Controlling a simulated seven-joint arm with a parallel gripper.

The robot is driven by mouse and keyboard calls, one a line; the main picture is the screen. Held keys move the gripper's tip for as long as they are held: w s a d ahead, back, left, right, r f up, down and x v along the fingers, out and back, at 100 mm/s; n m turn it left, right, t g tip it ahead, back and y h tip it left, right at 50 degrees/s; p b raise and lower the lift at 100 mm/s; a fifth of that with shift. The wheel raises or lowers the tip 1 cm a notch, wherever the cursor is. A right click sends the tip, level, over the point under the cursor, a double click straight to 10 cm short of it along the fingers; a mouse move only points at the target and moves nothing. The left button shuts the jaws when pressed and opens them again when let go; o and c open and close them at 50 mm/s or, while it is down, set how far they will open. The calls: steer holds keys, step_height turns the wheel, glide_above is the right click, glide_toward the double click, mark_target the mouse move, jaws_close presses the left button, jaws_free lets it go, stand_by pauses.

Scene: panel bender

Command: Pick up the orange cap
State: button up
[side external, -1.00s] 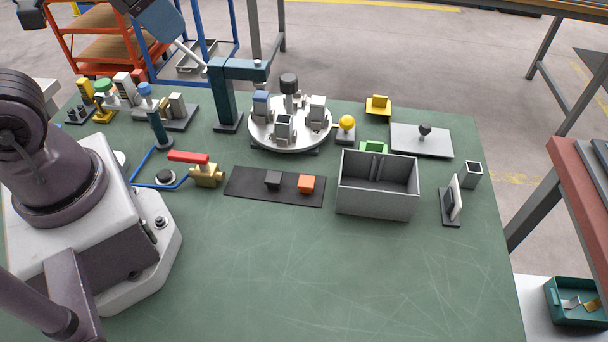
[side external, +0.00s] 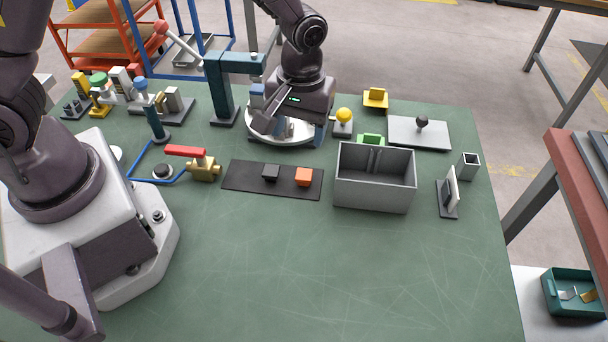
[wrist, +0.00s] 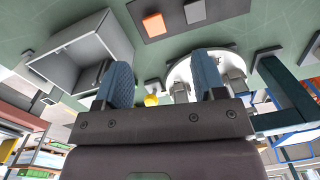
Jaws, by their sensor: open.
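The orange cap (side external: 304,177) is a small block on the right part of a dark mat (side external: 240,178) in the middle of the green table. It also shows at the top of the wrist view (wrist: 154,25). My gripper (side external: 290,128) is above the round white turntable (side external: 262,133), behind the mat and apart from the cap. In the wrist view its two blue fingers (wrist: 164,78) are spread wide with nothing held between them. The gripper hides much of the turntable in the side view.
A dark grey block (side external: 271,172) sits left of the cap on the mat. A grey open bin (side external: 374,193) stands close to the right. A teal post clamp (side external: 220,90) and a red-handled valve (side external: 203,165) stand left. The table front is clear.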

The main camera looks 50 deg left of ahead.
mark_target(304, 176)
steer(key=shift+n+t, duration=0.3)
steer(key=shift+n, duration=0.6)
steer(key=f, duration=1.2)
steer(key=shift+w+d+f, duration=0.1)
steer(key=shift+w+f, duration=0.15)
steer(key=shift+w, duration=0.15)
steer(key=c, duration=0.9)
